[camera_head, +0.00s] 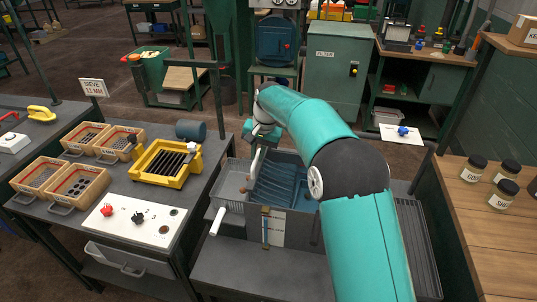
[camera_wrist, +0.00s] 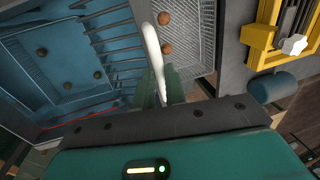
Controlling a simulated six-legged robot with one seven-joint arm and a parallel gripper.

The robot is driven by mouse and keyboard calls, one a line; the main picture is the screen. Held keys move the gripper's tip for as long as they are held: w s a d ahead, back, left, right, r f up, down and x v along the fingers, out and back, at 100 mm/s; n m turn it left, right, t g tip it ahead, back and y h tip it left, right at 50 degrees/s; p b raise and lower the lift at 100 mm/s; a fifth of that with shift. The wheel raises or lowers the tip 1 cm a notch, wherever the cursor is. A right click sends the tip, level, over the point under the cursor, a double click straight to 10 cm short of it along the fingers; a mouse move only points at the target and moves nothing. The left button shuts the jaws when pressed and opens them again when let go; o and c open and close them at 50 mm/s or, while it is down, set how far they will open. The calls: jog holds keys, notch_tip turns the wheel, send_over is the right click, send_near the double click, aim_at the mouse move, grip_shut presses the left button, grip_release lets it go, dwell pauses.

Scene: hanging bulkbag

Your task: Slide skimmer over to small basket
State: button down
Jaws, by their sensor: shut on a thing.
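My gripper (camera_head: 260,145) is over the tank, shut on a pale, curved strip that looks like the handle of the skimmer (camera_head: 256,163). In the wrist view the skimmer (camera_wrist: 152,48) rises from between the green fingers (camera_wrist: 162,92) and bends left at its top. I cannot make out its scoop. The small wire basket (camera_head: 229,193) is at the left end of the tank. It also shows in the wrist view (camera_wrist: 196,38), just right of the skimmer, with two brown balls near its left side. The blue tank (camera_wrist: 40,72) lies left of the skimmer and holds several brown balls.
A white cylindrical handle (camera_head: 217,221) sticks out at the tank's front left. On the bench to the left are a yellow sieve frame (camera_head: 166,163), a white panel with knobs (camera_head: 135,221) and wooden trays (camera_head: 78,187). A wooden counter with jars (camera_head: 477,169) is on the right.

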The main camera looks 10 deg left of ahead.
jog(key=shift+a+r, duration=0.15)
jog(key=shift+a, duration=0.25)
jog(key=c, duration=1.5)
grip_release()
jog(key=shift+a, duration=0.1)
jog(key=shift+o, duration=0.2)
jog(key=shift+d, duration=0.2)
notch_tip(320, 180, up, 13)
jog(key=d, duration=0.2)
jog(key=shift+d+r, duration=0.2)
jog(key=shift+d, duration=0.2)
